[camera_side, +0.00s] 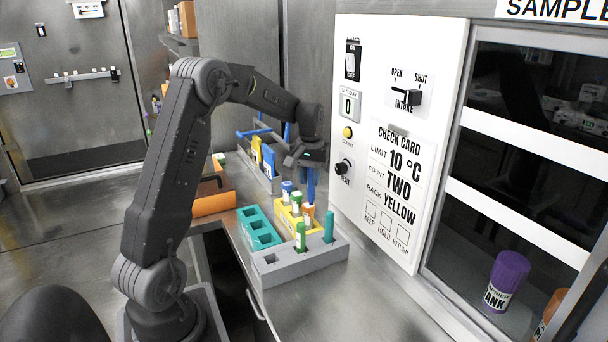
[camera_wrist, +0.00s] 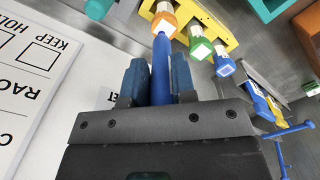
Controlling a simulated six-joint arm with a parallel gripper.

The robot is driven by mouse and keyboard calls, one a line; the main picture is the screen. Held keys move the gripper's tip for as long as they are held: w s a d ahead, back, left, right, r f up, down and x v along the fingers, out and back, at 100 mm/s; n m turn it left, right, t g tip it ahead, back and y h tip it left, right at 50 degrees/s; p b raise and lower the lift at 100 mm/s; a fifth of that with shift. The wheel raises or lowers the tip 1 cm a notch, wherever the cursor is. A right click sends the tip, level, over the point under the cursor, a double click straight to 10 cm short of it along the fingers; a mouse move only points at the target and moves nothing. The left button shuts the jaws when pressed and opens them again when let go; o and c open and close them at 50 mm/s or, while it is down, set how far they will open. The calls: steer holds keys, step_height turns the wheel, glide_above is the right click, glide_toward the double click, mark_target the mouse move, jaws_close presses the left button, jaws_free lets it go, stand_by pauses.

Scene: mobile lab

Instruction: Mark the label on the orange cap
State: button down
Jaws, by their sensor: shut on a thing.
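My gripper (camera_side: 308,160) is shut on a blue marker (camera_side: 311,187), which points down over the racks. In the wrist view the marker (camera_wrist: 160,72) stands between the two blue fingers (camera_wrist: 157,80). The tube with the orange cap (camera_side: 308,210) stands upright in the yellow rack (camera_side: 283,221). In the wrist view the marker's end overlaps the orange cap (camera_wrist: 167,20); I cannot tell whether they touch. A pale label patch shows there, partly hidden. A green cap (camera_wrist: 200,46) and a blue cap (camera_wrist: 223,66) stand in the same rack.
A grey holder (camera_side: 285,273) with a green tube (camera_side: 300,237) and a teal pen (camera_side: 328,226) stands in front. An empty teal rack (camera_side: 252,215) is left of the yellow one. The white panel (camera_side: 350,130) rises close on the right. An orange bin (camera_side: 214,204) stands further left.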

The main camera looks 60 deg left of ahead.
steer(key=shift+w, duration=0.15)
steer(key=shift+f, duration=0.1)
step_height(320, 180, up, 8)
steer(key=s, duration=0.2)
steer(key=shift+s, duration=0.25)
stand_by(1.8)
